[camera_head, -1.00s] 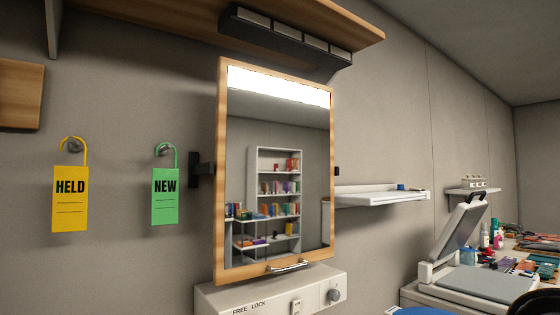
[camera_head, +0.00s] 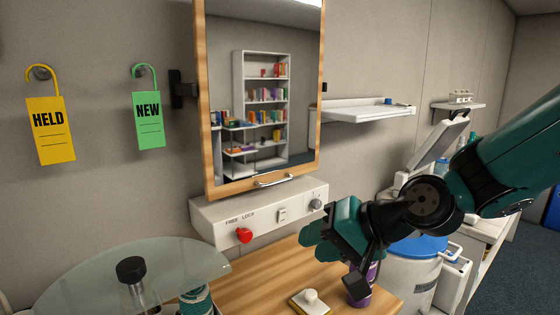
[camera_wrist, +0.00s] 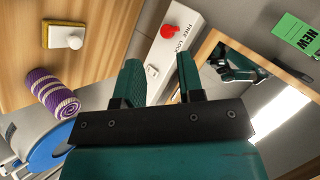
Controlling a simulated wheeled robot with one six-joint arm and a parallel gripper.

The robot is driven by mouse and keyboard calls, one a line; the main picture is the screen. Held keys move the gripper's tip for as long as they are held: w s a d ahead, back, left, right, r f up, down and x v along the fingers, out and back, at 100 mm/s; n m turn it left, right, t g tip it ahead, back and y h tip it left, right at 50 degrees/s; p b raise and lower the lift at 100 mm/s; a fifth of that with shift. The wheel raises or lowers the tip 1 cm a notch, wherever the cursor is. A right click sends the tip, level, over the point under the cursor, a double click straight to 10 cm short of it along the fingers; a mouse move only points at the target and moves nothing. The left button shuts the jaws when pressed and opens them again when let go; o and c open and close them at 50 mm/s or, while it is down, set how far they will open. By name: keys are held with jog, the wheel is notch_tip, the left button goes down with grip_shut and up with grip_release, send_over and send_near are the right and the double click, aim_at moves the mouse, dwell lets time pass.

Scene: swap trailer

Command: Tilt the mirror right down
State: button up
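The mirror (camera_head: 222,110) has a wooden frame and hangs on the wall, with a metal handle (camera_head: 275,181) on its bottom rail. Its glass reflects a bookshelf. Below it is a white box (camera_head: 215,220) marked FREE LOCK, with a red knob (camera_head: 244,235); I cannot tell which word the knob is set to. My gripper (camera_head: 318,240) is below and right of the box, apart from mirror and handle. In the wrist view my gripper (camera_wrist: 160,80) is open and empty, with the red knob (camera_wrist: 169,31) beyond its fingers and the mirror's frame (camera_wrist: 207,48) to the right.
Below is a wooden tabletop (camera_head: 250,290) with a yellow-and-white block (camera_head: 311,301) and a purple-striped roll (camera_wrist: 52,92). A round glass top (camera_head: 80,280) is at lower left. HELD (camera_head: 50,130) and NEW (camera_head: 148,120) tags hang left of the mirror. A blue-lidded bin (camera_head: 420,270) is right.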

aim_at(282, 182)
jog(key=w+d+r+m+t+p, duration=0.2)
jog(key=w+d+m+t, duration=0.15)
jog(key=w+m, duration=0.2)
jog(key=w+d+r+m+t+p, duration=0.2)
jog(key=w+m+t, duration=0.2)
jog(key=w, duration=0.3)
jog(key=shift+g+h, duration=0.25)
jog(key=shift+h, duration=0.05)
jog(key=p+x, duration=0.6)
jog(key=x, duration=1)
jog(key=shift+s+a+f, duration=0.1)
jog(key=shift+a, duration=0.05)
jog(key=shift+p+x, duration=0.45)
jog(key=shift+x, duration=0.4)
jog(key=shift+f, duration=0.15)
grip_shut()
